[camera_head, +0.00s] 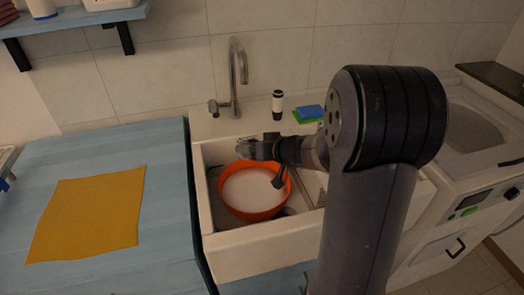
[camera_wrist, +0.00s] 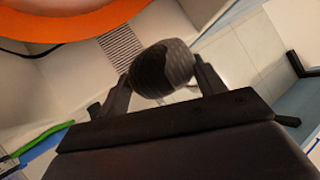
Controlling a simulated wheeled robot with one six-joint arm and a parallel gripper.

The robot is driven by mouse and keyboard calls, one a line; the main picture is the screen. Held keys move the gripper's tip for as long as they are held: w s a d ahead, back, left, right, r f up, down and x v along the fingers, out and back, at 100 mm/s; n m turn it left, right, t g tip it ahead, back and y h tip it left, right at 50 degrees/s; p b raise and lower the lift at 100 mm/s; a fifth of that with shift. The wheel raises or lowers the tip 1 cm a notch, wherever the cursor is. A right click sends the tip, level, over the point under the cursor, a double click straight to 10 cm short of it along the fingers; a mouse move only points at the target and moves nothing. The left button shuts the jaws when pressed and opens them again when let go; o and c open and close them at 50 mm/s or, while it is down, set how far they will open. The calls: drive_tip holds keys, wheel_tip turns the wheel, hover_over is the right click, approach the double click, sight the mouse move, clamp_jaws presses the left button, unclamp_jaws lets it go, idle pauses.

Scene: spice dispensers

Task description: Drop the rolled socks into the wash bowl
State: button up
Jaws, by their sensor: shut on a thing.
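The wash bowl (camera_head: 262,213) is orange with a pale inside and stands in the white sink basin. Its orange rim also shows at the upper left of the wrist view (camera_wrist: 85,27). My gripper (camera_head: 247,150) is over the far rim of the bowl in the head view. In the wrist view my gripper (camera_wrist: 163,80) is shut on the rolled socks (camera_wrist: 163,68), a dark grey ribbed ball between the two fingers. In that view the socks appear beside the bowl's rim, with a gap between them. In the head view the socks are small and hard to make out at the fingertips.
The tap (camera_head: 236,75) rises behind the sink (camera_head: 262,262). A dark and white bottle (camera_head: 278,104) and a blue and green sponge (camera_head: 308,113) stand on the back ledge. A yellow cloth (camera_head: 90,213) lies on the blue counter at left. A washing machine (camera_head: 465,205) stands at right.

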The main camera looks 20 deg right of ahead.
drive_tip(key=shift+w+r+n+g+y, duration=0.3)
drive_tip(key=shift+r+n+y, duration=0.2)
drive_tip(key=shift+n, duration=0.2)
drive_tip(key=shift+s+d+r+n+g+y, duration=0.1)
drive_tip(key=shift+s+r+n+g+y, duration=0.1)
drive_tip(key=shift+s+n+g+y, duration=0.25)
drive_tip(key=s+d+f+n+g+y+b, duration=0.1)
drive_tip(key=s+d+f+n+g+y, duration=0.1)
drive_tip(key=f, duration=0.4)
drive_tip(key=shift+s+f+n+g, duration=0.15)
drive_tip(key=shift+s+n+g, duration=0.3)
drive_tip(key=shift+s+n, duration=0.25)
drive_tip(key=shift+w+y, duration=0.1)
drive_tip(key=shift+y, duration=0.15)
drive_tip(key=o, duration=1.1)
drive_tip(key=shift+c, duration=0.2)
wheel_tip(320, 180, up, 10)
